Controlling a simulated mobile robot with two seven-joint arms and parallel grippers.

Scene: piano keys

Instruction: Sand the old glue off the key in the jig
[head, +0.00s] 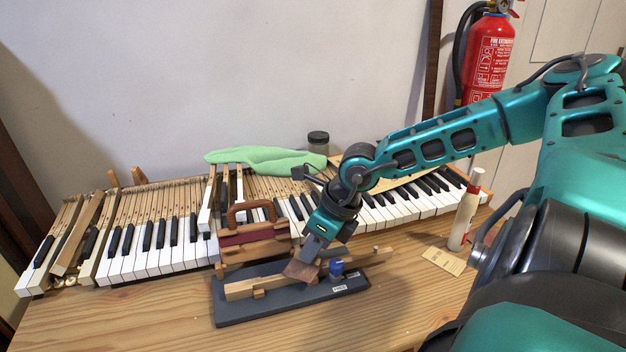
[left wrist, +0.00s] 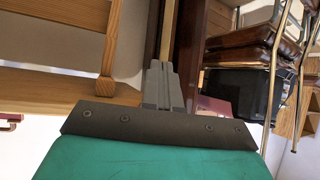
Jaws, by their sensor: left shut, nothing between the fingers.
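A dark grey jig board (head: 235,312) lies on the wooden table in front of the keyboard. My right gripper (head: 308,255) points down over the jig and looks shut on a reddish-brown sanding block (head: 300,271). The block is at the key, tilted; whether it touches the key is hard to tell. Any glue on the key is too small to make out. My left gripper (left wrist: 163,88) shows only in the left wrist view, shut and empty, away from the jig.
A wooden clamp-like tool (head: 250,236) stands just behind the jig, against the piano keyboard (head: 160,258). A green cloth (head: 262,159) and a dark-lidded jar (head: 318,142) are at the back. A white glue bottle (head: 465,215) and a tan card (head: 443,261) are to the right. The front left table is clear.

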